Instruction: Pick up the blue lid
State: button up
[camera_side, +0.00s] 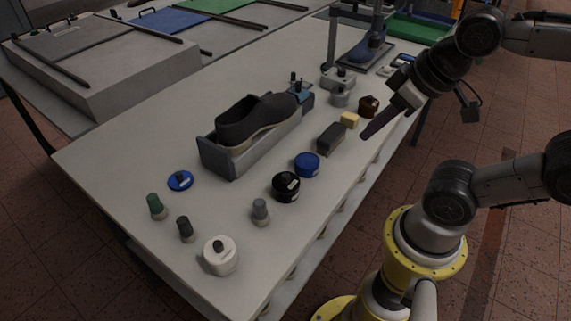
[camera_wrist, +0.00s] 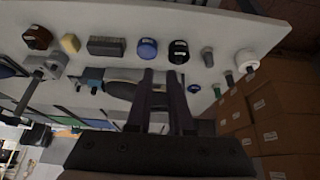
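The blue lid (camera_side: 180,181) is a flat blue disc with a dark knob, lying on the grey-white table left of the shoe. It also shows in the wrist view (camera_wrist: 193,88), right of my fingertips. My gripper (camera_side: 367,134) is high at the table's right side, far from the lid, its fingers angled down and left. In the wrist view the two fingers of my gripper (camera_wrist: 160,72) are apart with nothing between them. A blue jar (camera_side: 307,165) stands between the lid and my gripper, closed by a blue top.
A dark shoe (camera_side: 257,119) sits in a grey holder (camera_side: 219,160) between my gripper and the lid. A black jar (camera_side: 286,187), a white jar (camera_side: 220,256), small bottles (camera_side: 156,206) and a dark brush (camera_side: 331,138) stand around. Bare table surrounds the lid.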

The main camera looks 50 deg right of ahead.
jog(key=o, duration=1.2)
